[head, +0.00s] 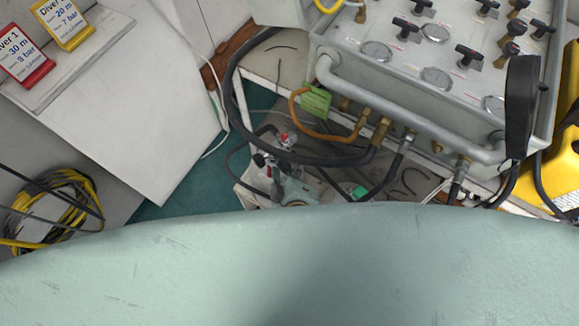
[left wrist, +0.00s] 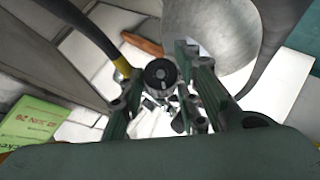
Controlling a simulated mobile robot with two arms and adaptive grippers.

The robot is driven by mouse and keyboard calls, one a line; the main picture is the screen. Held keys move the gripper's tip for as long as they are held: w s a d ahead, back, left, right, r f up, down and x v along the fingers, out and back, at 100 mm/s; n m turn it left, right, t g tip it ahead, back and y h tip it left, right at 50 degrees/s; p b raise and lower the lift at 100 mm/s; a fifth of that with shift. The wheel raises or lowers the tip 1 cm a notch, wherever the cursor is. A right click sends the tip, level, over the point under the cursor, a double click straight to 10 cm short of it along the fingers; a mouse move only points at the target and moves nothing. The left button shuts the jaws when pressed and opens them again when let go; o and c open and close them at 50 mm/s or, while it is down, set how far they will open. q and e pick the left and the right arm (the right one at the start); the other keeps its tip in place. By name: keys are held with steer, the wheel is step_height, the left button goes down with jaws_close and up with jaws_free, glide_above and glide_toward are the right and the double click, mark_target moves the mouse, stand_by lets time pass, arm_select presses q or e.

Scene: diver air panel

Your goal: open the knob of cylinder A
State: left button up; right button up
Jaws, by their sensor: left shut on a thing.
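In the left wrist view, a round black knob (left wrist: 160,73) with a paler centre sits between the fingers of my left gripper (left wrist: 163,88). The gripper is shut on this knob, with a dark green finger on either side. Valve parts below the knob are partly hidden by the fingers. In the head view, a valve cluster with a red cap (head: 288,139) shows small below the panel, and the grip there is hard to make out. My own pale green part hides the lower head view. My right gripper is not in view.
The grey air panel (head: 440,75) with gauges and black knobs is at the upper right. Black hoses (head: 238,100) and an orange hose (head: 325,132) run beside the valve. A green tag (head: 316,100) hangs there. A coiled yellow hose (head: 60,205) lies at the left.

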arm_select(q)
steer(key=shift+f+n+t+h+b, duration=0.2)
steer(key=shift+n+t+h+b, duration=0.1)
steer(key=shift+n+b, duration=0.15)
steer(key=t+b, duration=0.1)
steer(key=b, duration=0.1)
steer(key=n+h+b, duration=0.1)
steer(key=b, duration=0.1)
steer(key=shift+s+a+f+t, duration=0.1)
steer(key=shift+f+t, duration=0.1)
steer(key=shift+t, duration=0.2)
steer(key=shift+r+n+t+h+b, duration=0.15)
steer(key=shift+n+t+h+b, duration=0.25)
steer(key=shift+b, duration=0.6)
steer(key=shift+r, duration=0.1)
steer(key=shift+r, duration=0.1)
steer(key=o, duration=0.9)
steer(key=shift+o, duration=0.8)
